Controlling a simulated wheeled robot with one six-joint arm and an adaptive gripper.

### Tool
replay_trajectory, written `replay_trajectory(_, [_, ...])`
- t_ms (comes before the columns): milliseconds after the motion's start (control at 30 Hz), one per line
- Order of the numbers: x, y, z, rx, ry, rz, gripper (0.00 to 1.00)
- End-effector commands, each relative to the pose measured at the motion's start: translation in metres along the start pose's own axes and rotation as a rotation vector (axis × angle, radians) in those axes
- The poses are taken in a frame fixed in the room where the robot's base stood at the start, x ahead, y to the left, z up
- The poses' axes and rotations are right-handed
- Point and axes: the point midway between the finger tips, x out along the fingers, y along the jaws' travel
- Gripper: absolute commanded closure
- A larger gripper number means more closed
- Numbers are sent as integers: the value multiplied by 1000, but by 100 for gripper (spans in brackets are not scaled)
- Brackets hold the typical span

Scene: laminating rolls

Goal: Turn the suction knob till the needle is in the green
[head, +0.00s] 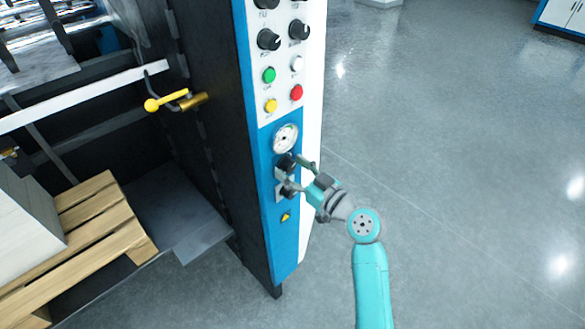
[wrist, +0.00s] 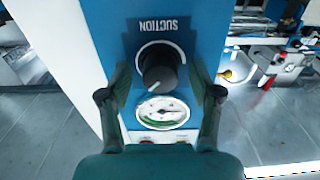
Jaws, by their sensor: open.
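The suction knob (wrist: 158,68) is black and round, with a white mark, on the blue panel under a dark "SUCTION" label (wrist: 165,24). In the wrist view its white mark points down toward the gauge, slightly left. The gauge (wrist: 163,112) has a white face with a green arc at its lower left; its needle is too small to read surely. In the head view the gauge (head: 286,138) sits just above the knob (head: 285,162). My gripper (wrist: 159,78) is open, with one finger on each side of the knob; I see gaps between fingers and knob.
Above the gauge are green (head: 269,75), yellow (head: 271,106) and red (head: 297,93) buttons and more black knobs (head: 269,39). A yellow-handled lever (head: 165,103) and wooden pallet (head: 75,245) are on the left. The floor at right is clear.

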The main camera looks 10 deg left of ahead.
Motion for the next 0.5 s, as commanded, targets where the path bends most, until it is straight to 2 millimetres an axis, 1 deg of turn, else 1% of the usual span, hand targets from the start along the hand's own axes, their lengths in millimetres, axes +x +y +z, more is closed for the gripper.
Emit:
replay_trajectory(100, [3,0,0,0,-1,0,36])
replay_trajectory(300, [3,0,0,0,0,1,36])
replay_trajectory(333, [3,0,0,0,0,1,39])
replay_trajectory(367, [3,0,0,0,0,1,46])
replay_trajectory(400, [3,0,0,0,0,1,56])
replay_trajectory(467, [3,0,0,0,0,1,71])
replay_trajectory(500, [3,0,0,0,0,1,81])
